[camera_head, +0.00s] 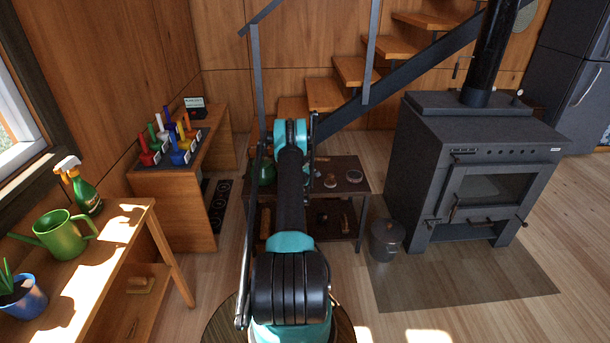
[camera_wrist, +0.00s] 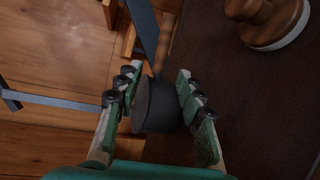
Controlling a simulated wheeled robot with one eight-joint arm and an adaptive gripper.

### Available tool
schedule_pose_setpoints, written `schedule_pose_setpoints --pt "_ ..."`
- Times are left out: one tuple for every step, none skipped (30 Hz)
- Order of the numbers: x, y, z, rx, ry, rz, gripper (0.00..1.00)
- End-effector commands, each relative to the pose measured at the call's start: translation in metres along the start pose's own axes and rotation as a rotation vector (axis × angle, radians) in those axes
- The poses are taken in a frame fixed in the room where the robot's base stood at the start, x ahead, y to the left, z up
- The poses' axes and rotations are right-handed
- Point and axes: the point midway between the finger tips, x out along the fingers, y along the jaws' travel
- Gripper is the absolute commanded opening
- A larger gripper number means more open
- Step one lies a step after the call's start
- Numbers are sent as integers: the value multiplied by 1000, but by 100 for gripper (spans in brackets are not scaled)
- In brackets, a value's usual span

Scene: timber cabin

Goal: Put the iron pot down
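In the wrist view, a dark grey, round iron pot (camera_wrist: 157,106) sits between the two green-padded fingers of my gripper (camera_wrist: 160,92). The fingers lie against its two sides, so my gripper looks shut on it. The pot shows beside the edge of a dark brown tabletop (camera_wrist: 240,100); I cannot tell whether it touches that top. In the head view my arm hides the gripper and the held pot. The low dark table (camera_head: 345,188) there stands below and beyond my arm.
A brush with a wooden knob (camera_wrist: 272,20) lies on the tabletop; a round tin (camera_head: 354,176) is near it. A lidded dark bucket (camera_head: 387,240) stands on the floor between table and black stove (camera_head: 480,160). Stairs (camera_head: 350,72) rise behind. The tabletop's right front is bare.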

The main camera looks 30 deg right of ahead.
Motion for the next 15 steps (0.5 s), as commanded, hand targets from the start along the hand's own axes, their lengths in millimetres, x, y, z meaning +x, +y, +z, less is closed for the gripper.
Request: schedule_pose_setpoints --pt "0 1 0 0 0 0 38" --pt "0 1 -1 0 0 0 38" --pt "-1 2 -1 2 0 -1 38" --pt "-2 4 -2 5 1 -2 38" --pt "-3 6 -3 10 2 -5 38" --pt "-6 12 -5 20 4 -10 38" --pt "-8 17 -7 31 5 -16 38" --pt "-12 24 -10 44 7 -23 38" --pt "-18 34 -14 66 10 -34 38" --pt "-24 43 -17 85 13 -45 38" --pt "-30 52 -21 107 16 -57 38" --pt "-40 65 -26 137 20 -75 38" --pt "-48 75 -29 159 22 -89 38" --pt "-56 84 -33 184 26 -104 38" --pt "-67 95 -37 213 28 -124 38"
